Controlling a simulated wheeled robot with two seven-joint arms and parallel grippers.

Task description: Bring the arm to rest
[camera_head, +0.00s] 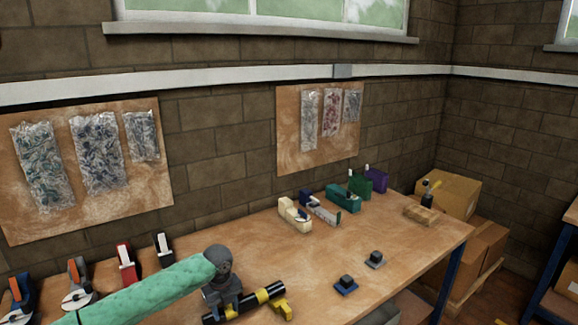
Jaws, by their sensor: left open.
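My left arm (150,292), in a green padded sleeve, comes in from the lower left over the workbench. It ends in a grey wrist (219,262). My left gripper (255,307), a black bar with yellow parts, is open, and I see nothing held in it. It shows over the front part of the bench; its height above the top is hard to tell. My right arm and gripper are not in view.
Bagged parts (100,150) hang on wall boards.

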